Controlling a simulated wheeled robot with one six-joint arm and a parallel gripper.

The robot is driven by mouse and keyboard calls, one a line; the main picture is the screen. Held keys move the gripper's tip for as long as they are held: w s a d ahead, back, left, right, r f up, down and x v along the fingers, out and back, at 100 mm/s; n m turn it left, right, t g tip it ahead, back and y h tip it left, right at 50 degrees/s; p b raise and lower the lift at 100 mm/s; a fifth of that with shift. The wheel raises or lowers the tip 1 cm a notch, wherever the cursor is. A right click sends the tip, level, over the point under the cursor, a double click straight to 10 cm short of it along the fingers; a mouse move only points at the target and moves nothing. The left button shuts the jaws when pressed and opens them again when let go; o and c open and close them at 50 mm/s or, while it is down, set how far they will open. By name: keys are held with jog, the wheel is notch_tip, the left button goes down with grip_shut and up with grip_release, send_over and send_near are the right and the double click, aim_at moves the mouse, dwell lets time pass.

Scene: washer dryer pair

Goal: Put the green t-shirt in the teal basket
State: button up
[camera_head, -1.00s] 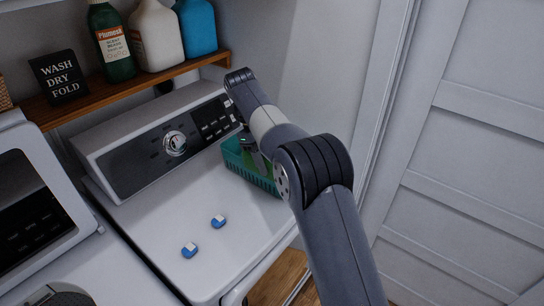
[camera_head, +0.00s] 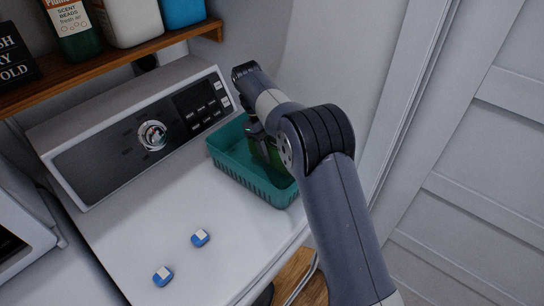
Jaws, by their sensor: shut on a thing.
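The teal basket (camera_head: 246,182) stands on the right part of the white machine top, near the control panel. My gripper (camera_head: 262,140) is over and partly within the basket, mostly hidden behind my own arm. It is shut on the green t-shirt (camera_head: 276,157), of which only a small dark green patch shows below the jaws, inside the basket's outline. Whether the cloth touches the basket floor cannot be told.
Two blue and white pods (camera_head: 200,238) lie on the machine top (camera_head: 150,225) in front of the basket. The control panel (camera_head: 150,135) rises behind. A wooden shelf (camera_head: 110,65) with bottles is above left. A white wall and a panelled door (camera_head: 480,200) are at right.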

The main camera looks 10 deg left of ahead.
aim_at(272, 158)
jog(key=shift+f, duration=2.05)
jog(key=shift+f, duration=0.1)
jog(key=o, duration=1.1)
jog(key=shift+c, duration=0.2)
jog(key=p+v, duration=0.2)
jog(key=v, duration=0.8)
jog(key=shift+d+r+p, duration=0.1)
jog(key=shift+r+p, duration=0.2)
jog(key=shift+p, duration=0.05)
jog(key=p+v, duration=0.1)
jog(key=p, duration=0.2)
jog(key=shift+r, duration=0.3)
